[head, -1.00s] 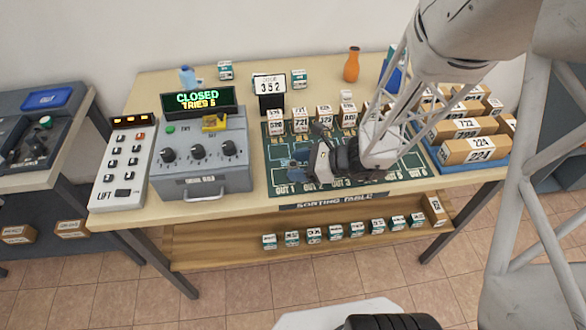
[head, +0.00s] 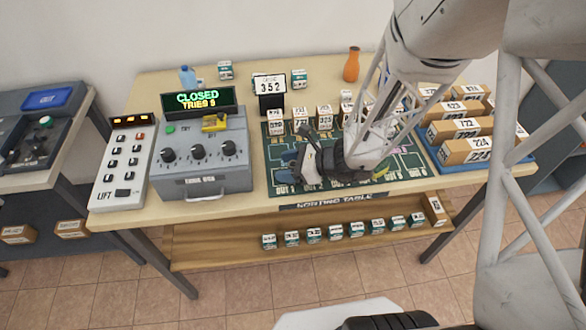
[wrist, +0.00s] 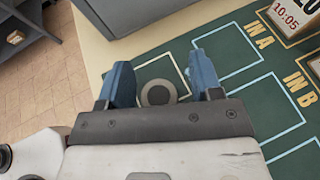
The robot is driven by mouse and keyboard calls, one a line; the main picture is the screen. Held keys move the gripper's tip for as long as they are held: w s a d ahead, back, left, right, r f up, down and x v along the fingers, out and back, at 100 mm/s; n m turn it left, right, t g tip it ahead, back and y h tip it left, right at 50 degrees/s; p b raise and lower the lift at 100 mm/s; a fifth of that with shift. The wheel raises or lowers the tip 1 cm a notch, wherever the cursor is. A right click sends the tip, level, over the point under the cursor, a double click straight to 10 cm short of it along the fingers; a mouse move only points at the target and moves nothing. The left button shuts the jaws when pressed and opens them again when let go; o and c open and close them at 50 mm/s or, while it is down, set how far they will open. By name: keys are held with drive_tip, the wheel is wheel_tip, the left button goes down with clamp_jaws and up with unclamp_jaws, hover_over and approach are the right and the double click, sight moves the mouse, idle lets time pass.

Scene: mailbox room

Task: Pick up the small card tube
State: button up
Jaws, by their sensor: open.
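My gripper (head: 286,169) is over the front left part of the green sorting mat, low down and pointing left. In the wrist view its two blue fingers (wrist: 159,72) are apart. A small round grey-brown end with a dark centre (wrist: 157,93), which looks like the card tube seen end-on, shows between the fingers, close to the gripper's body. Its lower part is hidden by the gripper, and I cannot tell whether a finger touches it. I cannot make out the tube in the head view, where my gripper and arm cover that spot.
A grey control box (head: 200,160) with knobs stands just left of the mat (head: 405,172). Small numbered boxes (head: 300,118) stand along the mat's back. A blue tray (head: 436,160) with several cartons is at right. An orange vase (head: 352,64) stands behind.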

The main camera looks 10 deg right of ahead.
drive_tip(key=c, duration=1)
drive_tip(key=shift+r, duration=0.15)
drive_tip(key=shift+r, duration=0.9)
drive_tip(key=shift+s+d+r, duration=0.1)
drive_tip(key=shift+s+r, duration=0.2)
drive_tip(key=shift+r, duration=0.5)
drive_tip(key=s+d, duration=0.1)
drive_tip(key=s, duration=0.4)
drive_tip(key=s+d+r, duration=0.1)
drive_tip(key=s, duration=0.4)
drive_tip(key=s+d, duration=0.1)
drive_tip(key=s, duration=0.4)
drive_tip(key=shift+d+r, duration=0.15)
drive_tip(key=shift+d, duration=0.1)
